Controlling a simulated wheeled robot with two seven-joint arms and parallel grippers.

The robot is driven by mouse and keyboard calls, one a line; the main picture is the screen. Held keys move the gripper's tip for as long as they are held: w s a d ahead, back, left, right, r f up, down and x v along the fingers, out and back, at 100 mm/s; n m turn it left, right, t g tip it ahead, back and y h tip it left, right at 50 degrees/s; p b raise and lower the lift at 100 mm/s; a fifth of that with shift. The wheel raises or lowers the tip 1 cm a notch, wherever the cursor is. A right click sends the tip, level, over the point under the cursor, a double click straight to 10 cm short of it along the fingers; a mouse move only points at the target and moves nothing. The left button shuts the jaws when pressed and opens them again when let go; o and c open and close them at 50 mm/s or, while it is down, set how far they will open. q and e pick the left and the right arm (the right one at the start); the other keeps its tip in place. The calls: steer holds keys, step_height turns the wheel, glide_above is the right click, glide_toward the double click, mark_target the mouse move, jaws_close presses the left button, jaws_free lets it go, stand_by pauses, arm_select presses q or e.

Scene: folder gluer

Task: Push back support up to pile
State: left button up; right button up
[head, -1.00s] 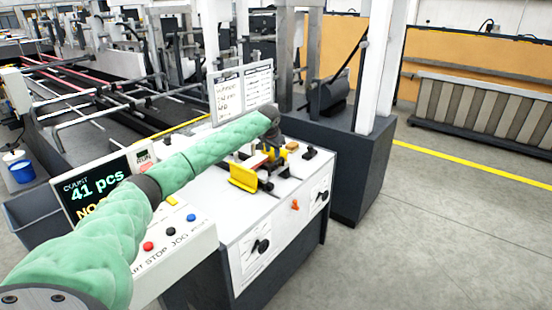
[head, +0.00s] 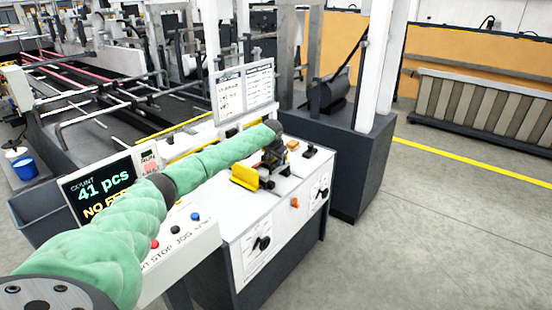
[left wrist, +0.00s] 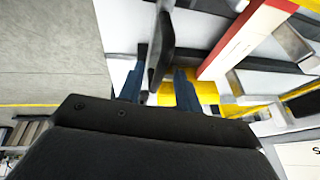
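My left gripper (head: 271,163) reaches down over the white-topped feeder table, just right of a yellow plate (head: 244,176). In the left wrist view its two blue fingers (left wrist: 159,88) stand apart. A dark upright plate (left wrist: 160,48), possibly the back support, shows between them, close to the right finger; I cannot tell if they touch. Yellow surface (left wrist: 207,92) shows beyond the fingers. A long red-and-white block (left wrist: 245,40), possibly the pile, lies to the right, apart from the fingers. In the head view the gripper hides most of this spot. My right gripper is not in view.
A counter screen (head: 97,193) reading 41 pcs and a button panel (head: 180,238) stand at the near left. A sign board (head: 243,95) stands behind the table. A dark cabinet (head: 355,165) is at the back right. The floor (head: 440,230) at right is clear.

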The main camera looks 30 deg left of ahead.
arm_select(q)
steer(key=shift+s+r, duration=0.1)
